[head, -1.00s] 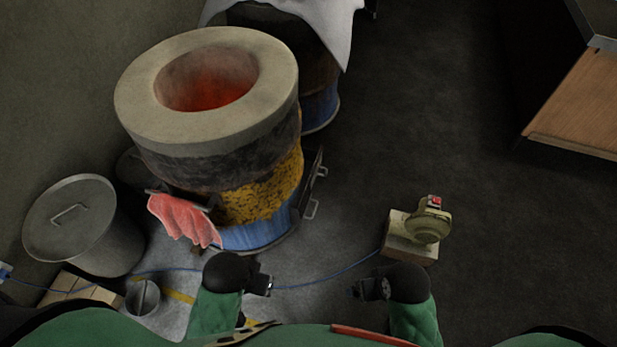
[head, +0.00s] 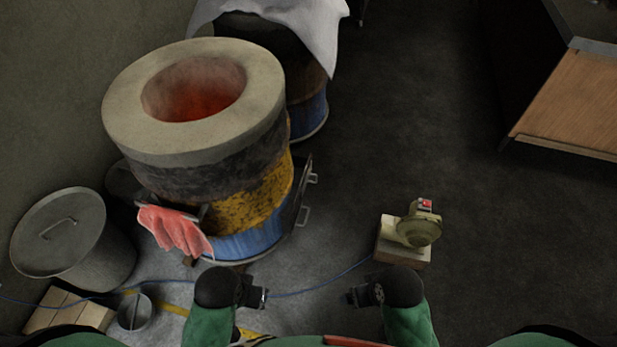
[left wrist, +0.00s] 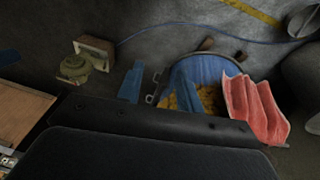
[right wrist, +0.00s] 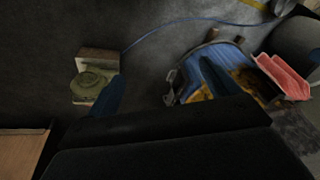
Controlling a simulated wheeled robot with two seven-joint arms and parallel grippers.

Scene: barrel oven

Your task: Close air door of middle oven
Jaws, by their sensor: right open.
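The near barrel oven (head: 240,215) has a thick concrete rim, a glowing red mouth and a blue and yellow body. A dark metal door plate with two handles (head: 303,193) stands on its right side, partly hidden by the barrel; how far it is open is unclear. Its handles also show in the right wrist view (right wrist: 170,88). My left gripper (head: 264,298) is in front of the oven's base, apart from the door; its blue fingers (left wrist: 157,88) are apart and empty. My right gripper (head: 352,297) is farther right, open and empty, with blue fingers (right wrist: 160,90) wide apart.
A green blower (head: 418,228) sits on a block to the right, with a blue cable along the floor. A lidded metal bin (head: 65,235) stands left. A cloth-covered barrel (head: 308,110) is behind.

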